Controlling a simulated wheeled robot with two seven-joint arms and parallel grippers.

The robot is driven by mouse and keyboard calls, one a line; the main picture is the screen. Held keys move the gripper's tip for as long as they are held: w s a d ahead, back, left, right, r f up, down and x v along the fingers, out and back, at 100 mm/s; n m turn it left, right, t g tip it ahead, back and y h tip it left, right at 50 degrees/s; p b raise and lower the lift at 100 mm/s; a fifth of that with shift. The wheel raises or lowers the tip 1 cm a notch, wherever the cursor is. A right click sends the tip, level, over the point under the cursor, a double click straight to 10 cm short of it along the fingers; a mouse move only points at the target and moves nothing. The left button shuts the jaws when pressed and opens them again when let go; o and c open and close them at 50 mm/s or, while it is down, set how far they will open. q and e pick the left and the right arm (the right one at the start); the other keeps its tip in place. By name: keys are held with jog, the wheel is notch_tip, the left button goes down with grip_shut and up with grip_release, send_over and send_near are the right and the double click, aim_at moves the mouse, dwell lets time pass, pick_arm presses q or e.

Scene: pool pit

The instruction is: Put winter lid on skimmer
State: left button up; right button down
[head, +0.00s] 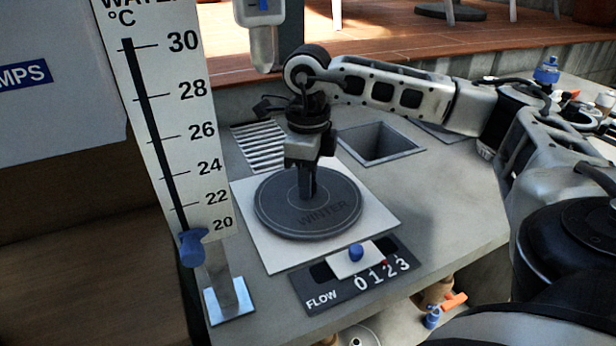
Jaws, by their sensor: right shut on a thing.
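The winter lid (335,221) is a dark grey round disc marked "WINTER". It lies over a white square plate (277,256) on the grey counter; whether it touches the plate is hard to tell. My right gripper (307,192) points straight down at the lid's middle and is shut on its upright grip, which the fingers mostly hide. The skimmer is not clearly identifiable. A square dark opening (381,144) lies behind and right of the lid, and a slatted grate (259,147) lies behind and left. My left gripper is not in view.
A tall temperature scale (176,120) with a blue slider (193,246) stands left of the lid. A flow panel (357,275) with a blue knob (356,252) sits just in front. Bottles (546,70) stand at the far right. The counter right of the plate is clear.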

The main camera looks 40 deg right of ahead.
jog(key=shift+f, duration=0.35)
dwell(0.5)
jog(key=c, duration=0.9)
grip_release()
jog(key=shift+r, duration=0.15)
jog(key=shift+r+p, duration=1.65)
jog(key=shift+r, duration=0.75)
jog(key=shift+r, duration=0.1)
jog(key=shift+r+p, duration=1.55)
jog(key=shift+r, duration=0.35)
